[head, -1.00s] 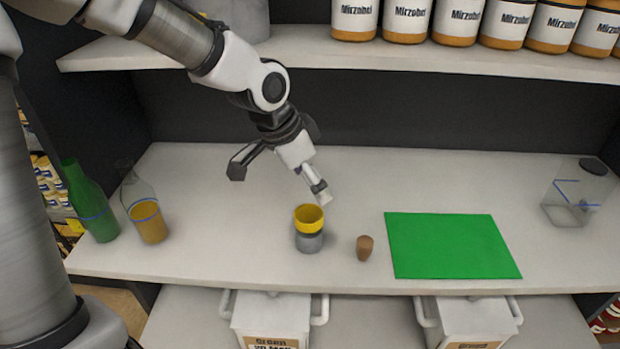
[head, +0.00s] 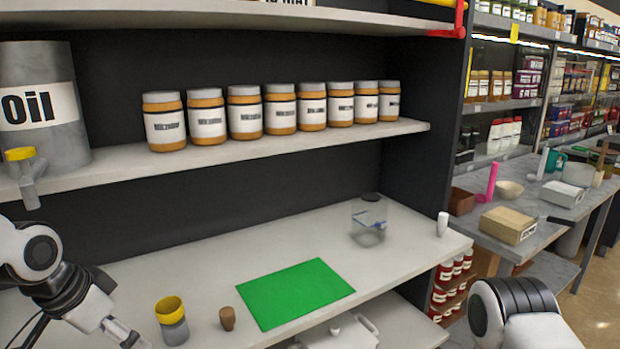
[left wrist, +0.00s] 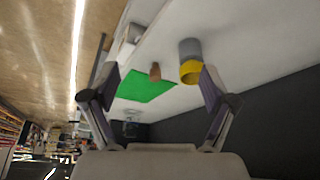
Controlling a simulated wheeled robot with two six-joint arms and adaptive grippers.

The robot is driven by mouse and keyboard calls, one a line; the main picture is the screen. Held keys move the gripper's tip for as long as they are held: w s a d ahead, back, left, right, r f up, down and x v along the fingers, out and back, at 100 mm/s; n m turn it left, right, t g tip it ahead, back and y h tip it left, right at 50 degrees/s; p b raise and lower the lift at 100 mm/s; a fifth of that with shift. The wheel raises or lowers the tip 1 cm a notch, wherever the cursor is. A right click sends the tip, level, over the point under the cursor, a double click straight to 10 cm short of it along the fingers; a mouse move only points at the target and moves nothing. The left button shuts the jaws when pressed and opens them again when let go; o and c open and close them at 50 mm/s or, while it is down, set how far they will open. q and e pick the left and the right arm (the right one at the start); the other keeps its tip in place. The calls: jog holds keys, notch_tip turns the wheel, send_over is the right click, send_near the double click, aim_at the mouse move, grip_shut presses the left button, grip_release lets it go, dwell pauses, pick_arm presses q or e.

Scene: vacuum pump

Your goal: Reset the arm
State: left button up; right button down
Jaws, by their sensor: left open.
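My left gripper (head: 122,335) is at the lower left of the head view, partly cut off by the bottom edge. In the left wrist view its two fingers (left wrist: 160,88) are spread wide with nothing between them in their grip. A grey cup with a yellow top (head: 172,322) stands on the shelf just right of the gripper; it also shows in the left wrist view (left wrist: 190,60), beyond the fingers. My right arm shows at the lower right of the head view; its gripper is out of the picture.
A brown stopper (head: 227,319) and a green mat (head: 295,292) lie right of the cup. A clear container (head: 368,222) stands farther back. Several jars (head: 280,108) and a grey oil drum (head: 42,110) stand on the upper shelf. Another table (head: 560,205) is at the right.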

pick_arm(q)
notch_tip(320, 180, down, 12)
jog(key=s+g, duration=0.3)
jog(key=g, duration=0.1)
jog(key=s+d+f+n+g+y, duration=0.1)
jog(key=s+d+f+n+g, duration=0.1)
jog(key=s+f, duration=1.05)
jog(key=s+d+f+n+g, duration=0.1)
jog(key=s+d+f+g, duration=0.15)
jog(key=s+f, duration=0.95)
jog(key=w+f+n+t+y, duration=0.1)
jog(key=w+f+n+t, duration=0.1)
jog(key=w, duration=0.4)
jog(key=n+t, duration=0.1)
jog(key=t, duration=0.1)
jog(key=shift+w+a+f+t, duration=0.15)
jog(key=shift+w+a+t, duration=0.15)
jog(key=shift+w+t, duration=0.1)
